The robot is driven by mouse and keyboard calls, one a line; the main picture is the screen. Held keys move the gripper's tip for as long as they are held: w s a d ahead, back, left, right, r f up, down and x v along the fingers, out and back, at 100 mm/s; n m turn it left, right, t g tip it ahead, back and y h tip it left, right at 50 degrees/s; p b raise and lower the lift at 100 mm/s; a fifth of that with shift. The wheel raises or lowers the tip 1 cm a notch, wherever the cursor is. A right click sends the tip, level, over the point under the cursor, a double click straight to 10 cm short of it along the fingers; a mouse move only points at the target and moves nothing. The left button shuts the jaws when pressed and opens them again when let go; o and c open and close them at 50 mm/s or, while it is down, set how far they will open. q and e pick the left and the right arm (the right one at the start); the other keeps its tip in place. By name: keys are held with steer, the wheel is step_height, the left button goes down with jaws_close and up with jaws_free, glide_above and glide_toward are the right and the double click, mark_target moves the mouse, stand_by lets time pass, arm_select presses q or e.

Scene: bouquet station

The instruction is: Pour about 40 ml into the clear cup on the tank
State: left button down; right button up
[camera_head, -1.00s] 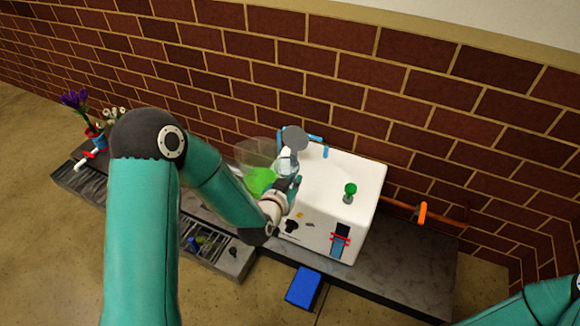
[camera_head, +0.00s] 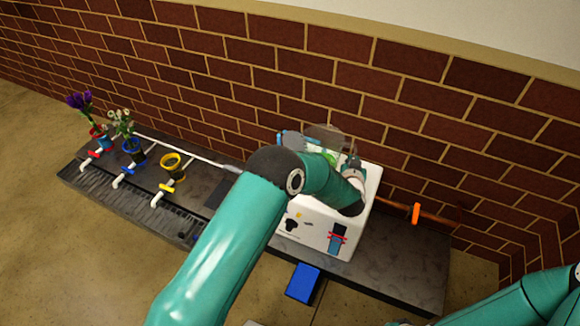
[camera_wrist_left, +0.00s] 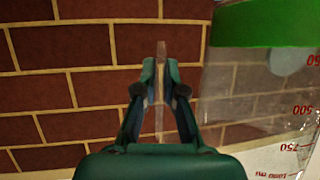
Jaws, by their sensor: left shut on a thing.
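A large clear beaker (camera_head: 325,134) with green liquid is above the back of the white tank (camera_head: 318,226), partly behind my left arm. In the left wrist view the beaker (camera_wrist_left: 255,105) fills the right side, with red volume marks and a green band at the picture's top. My left gripper (camera_wrist_left: 161,72) is shut on a thin upright piece beside the beaker, seemingly its handle. In the head view my left forearm mostly hides this gripper. I cannot make out the clear cup on the tank; the arm and beaker cover that area. My right gripper is out of view.
Several taps line the left bench, with potted flowers (camera_head: 122,128) and a yellow pot (camera_head: 172,165) behind them. A blue block (camera_head: 303,283) is at the tank's front. An orange-handled pipe (camera_head: 416,213) is on the right. The dark bench right of the tank is clear. A brick wall stands behind.

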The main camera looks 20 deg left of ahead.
arm_select(q)
steer(key=f, duration=0.2)
steer(key=d+f+b, duration=0.1)
steer(key=f, duration=0.1)
steer(key=f+b, duration=0.1)
steer(key=shift+w+d+f, duration=0.25)
steer(key=shift+w+f, duration=0.05)
steer(key=shift+f, duration=0.1)
steer(key=shift+a+r, duration=0.15)
steer(key=shift+r, duration=0.05)
